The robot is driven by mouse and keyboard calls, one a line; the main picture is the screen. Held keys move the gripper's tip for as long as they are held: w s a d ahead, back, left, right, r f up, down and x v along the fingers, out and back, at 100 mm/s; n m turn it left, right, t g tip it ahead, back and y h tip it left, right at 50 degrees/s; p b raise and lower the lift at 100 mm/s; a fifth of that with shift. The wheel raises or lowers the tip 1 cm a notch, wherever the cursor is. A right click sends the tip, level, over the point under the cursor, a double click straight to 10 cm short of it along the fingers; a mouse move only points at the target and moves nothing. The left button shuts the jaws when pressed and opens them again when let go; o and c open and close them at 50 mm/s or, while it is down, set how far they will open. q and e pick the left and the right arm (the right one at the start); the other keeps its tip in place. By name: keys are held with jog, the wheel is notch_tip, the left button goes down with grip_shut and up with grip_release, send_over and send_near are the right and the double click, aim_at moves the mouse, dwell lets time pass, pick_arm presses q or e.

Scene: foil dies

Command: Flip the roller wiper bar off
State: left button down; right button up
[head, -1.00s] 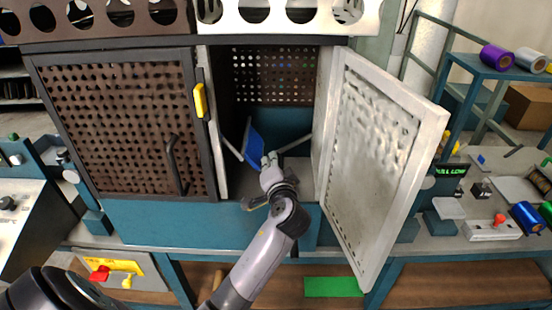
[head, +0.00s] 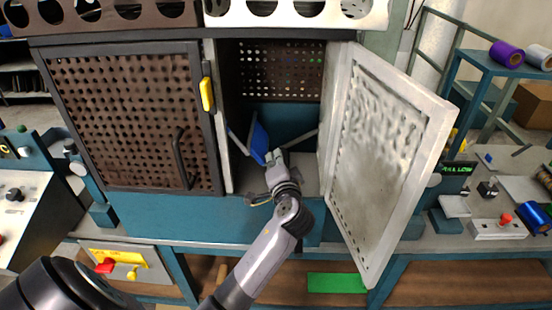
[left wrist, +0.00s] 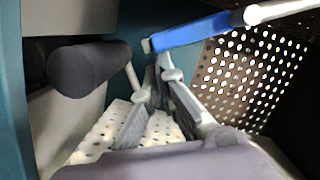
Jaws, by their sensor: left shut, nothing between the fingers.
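The roller wiper bar, a blue bar (head: 259,142), stands tilted inside the open right-hand bay of the cabinet. In the left wrist view it is a blue bar (left wrist: 195,33) crossing the top, with a pale rod at its right end. My left gripper (head: 274,158) reaches into the bay just below and to the right of the bar. In the left wrist view its fingers (left wrist: 156,82) are shut and empty, with their tips just below the bar's left end. I cannot tell whether they touch it. My right gripper is out of view.
The pale perforated door (head: 385,160) stands open to the right of my arm. The brown perforated door (head: 130,120) on the left is closed, with a yellow latch (head: 207,94). A dark roller (left wrist: 88,68) lies left of my fingers. A perforated panel (left wrist: 250,75) stands behind.

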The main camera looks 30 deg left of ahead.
pick_arm(q)
jog(key=shift+s+a+f+m+y+b, duration=0.2)
jog(key=shift+s+a+f+m+b, duration=0.15)
jog(key=shift+a+f+m, duration=0.35)
jog(key=shift+s+a+f+m+y+b, duration=0.25)
jog(key=shift+s+a+f+m, duration=0.25)
jog(key=shift+f+m, duration=0.25)
jog(key=shift+a, duration=0.1)
jog(key=shift+w, duration=0.1)
